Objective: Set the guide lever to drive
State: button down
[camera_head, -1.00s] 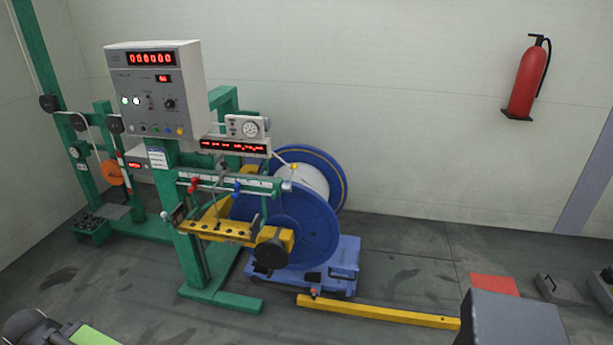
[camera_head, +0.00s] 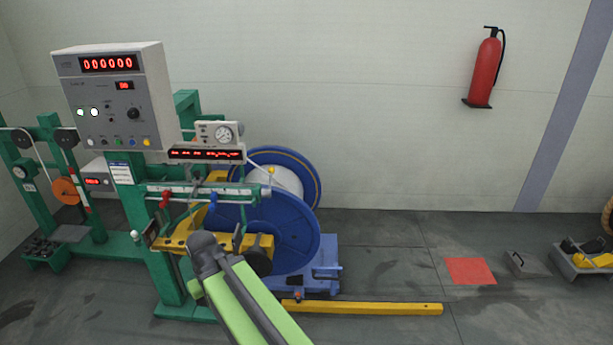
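The guide rail (camera_head: 215,189) runs across the front of the green machine, below the red text display. It carries a red-knobbed part (camera_head: 165,196) at its left and a small blue-knobbed lever (camera_head: 212,199) near its middle. I cannot tell for sure which of them is the guide lever, and no drive marking is readable. My green and grey arm rises from the bottom centre. Its dark joint covers part of the yellow beam (camera_head: 262,240) below the rail. No gripper fingers can be made out.
A control box (camera_head: 112,98) with a red counter stands above the rail on the left. A blue reel (camera_head: 285,235) sits behind the yellow beam. A long yellow bar (camera_head: 370,308) lies on the floor. Floor to the right is mostly open, with a red mat (camera_head: 470,271).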

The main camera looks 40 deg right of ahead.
aim_at(266, 193)
jog(key=u, duration=0.05)
jog(key=i, duration=1)
jog(key=z, duration=0.05)
